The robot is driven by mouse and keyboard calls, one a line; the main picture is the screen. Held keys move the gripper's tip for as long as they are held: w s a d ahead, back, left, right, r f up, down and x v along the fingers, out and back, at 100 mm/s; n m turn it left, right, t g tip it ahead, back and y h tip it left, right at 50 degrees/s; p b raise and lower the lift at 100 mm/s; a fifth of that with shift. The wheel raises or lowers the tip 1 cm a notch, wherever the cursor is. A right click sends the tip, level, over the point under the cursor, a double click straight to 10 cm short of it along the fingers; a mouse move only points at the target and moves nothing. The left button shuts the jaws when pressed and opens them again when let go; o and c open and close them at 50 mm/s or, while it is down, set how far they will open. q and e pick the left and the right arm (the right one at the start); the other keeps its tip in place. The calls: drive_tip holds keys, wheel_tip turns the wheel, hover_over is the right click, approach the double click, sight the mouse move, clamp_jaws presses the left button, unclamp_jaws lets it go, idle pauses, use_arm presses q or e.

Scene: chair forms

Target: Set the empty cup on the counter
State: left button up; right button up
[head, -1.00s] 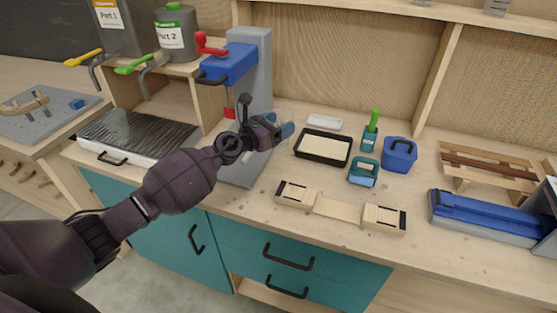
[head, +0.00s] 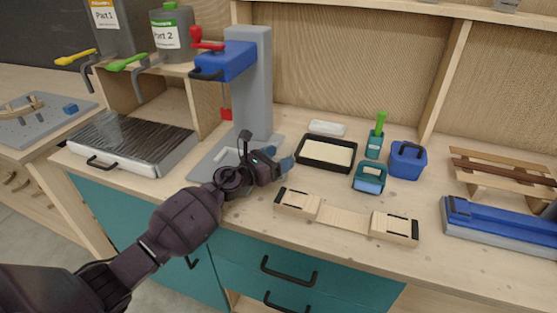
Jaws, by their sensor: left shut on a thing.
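My left gripper (head: 281,163) is shut, low over the counter (head: 230,205), in front of the grey press stand and left of the black tray. I cannot tell whether the cup touches the counter. My right gripper is not in view.
A grey stand with a blue head (head: 224,62) rises behind the hand. A black tray (head: 327,167), a teal container (head: 369,180), a blue bucket (head: 407,161) and a wooden form (head: 345,216) lie to the right. Bare counter shows in front of the gripper.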

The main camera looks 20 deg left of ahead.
use_arm(q)
drive_tip(key=shift+r, duration=0.15)
drive_tip(key=shift+f, duration=0.25)
drive_tip(key=o, duration=0.7)
drive_tip(key=shift+c, duration=0.2)
drive_tip(key=shift+o, duration=0.2)
drive_tip(key=shift+r, duration=0.1)
drive_tip(key=shift+r, duration=0.3)
drive_tip(key=v, duration=1.2)
drive_tip(key=shift+f, duration=0.15)
drive_tip(key=shift+s, duration=0.1)
